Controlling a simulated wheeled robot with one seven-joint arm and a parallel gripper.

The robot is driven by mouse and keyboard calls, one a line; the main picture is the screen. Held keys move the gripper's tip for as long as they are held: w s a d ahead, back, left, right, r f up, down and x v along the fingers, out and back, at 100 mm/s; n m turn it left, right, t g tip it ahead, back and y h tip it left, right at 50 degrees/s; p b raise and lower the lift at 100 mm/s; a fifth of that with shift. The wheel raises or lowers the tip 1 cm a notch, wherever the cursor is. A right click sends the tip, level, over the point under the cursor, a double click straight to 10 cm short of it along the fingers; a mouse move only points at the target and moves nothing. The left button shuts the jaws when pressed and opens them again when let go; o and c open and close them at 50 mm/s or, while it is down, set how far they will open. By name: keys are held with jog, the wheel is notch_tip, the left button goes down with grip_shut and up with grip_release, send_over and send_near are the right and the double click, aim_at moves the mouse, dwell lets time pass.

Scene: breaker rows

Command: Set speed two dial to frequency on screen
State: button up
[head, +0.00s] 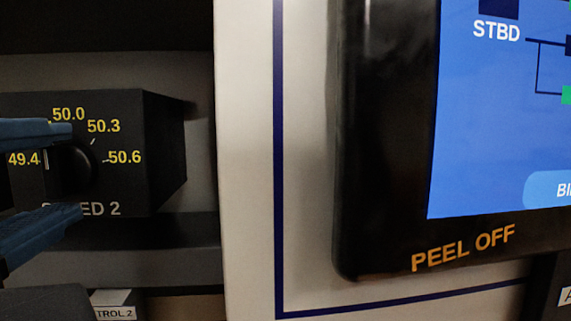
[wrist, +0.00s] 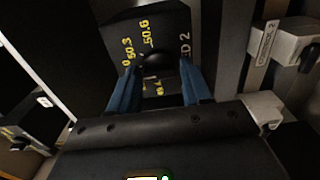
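The speed two dial is a black round knob (head: 75,170) on a dark box (head: 160,150) at the left of the head view. Yellow marks 49.4, 50.0, 50.3 and 50.6 show around it, and "ED 2" of its label. My gripper (head: 76,168) has two blue fingers, one above and one below the knob, spread apart. In the wrist view the knob (wrist: 155,62) lies just beyond and between the fingertips (wrist: 158,75). I cannot tell whether they touch it. The knob's pointer setting is not clear. The screen (head: 500,120) shows "STBD" on blue; no frequency is visible.
A black-framed display labelled PEEL OFF (head: 463,247) stands right of a pale panel (head: 245,170) with a blue line. A label ending "TROL 2" (head: 114,312) is below the box. The wrist view shows another pale switch box (wrist: 278,42) at right.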

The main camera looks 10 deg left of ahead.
jog(key=c, duration=0.7)
jog(key=shift+m, duration=0.4)
jog(key=m, duration=0.3)
jog(key=shift+m+p, duration=0.3)
jog(key=m, duration=0.3)
jog(key=shift+m, duration=0.3)
jog(key=m+b, duration=0.1)
jog(key=m, duration=0.2)
jog(key=shift+f+m, duration=0.1)
jog(key=shift+m, duration=0.2)
jog(key=m+b, duration=0.2)
jog(key=m, duration=0.2)
jog(key=shift+m, duration=0.3)
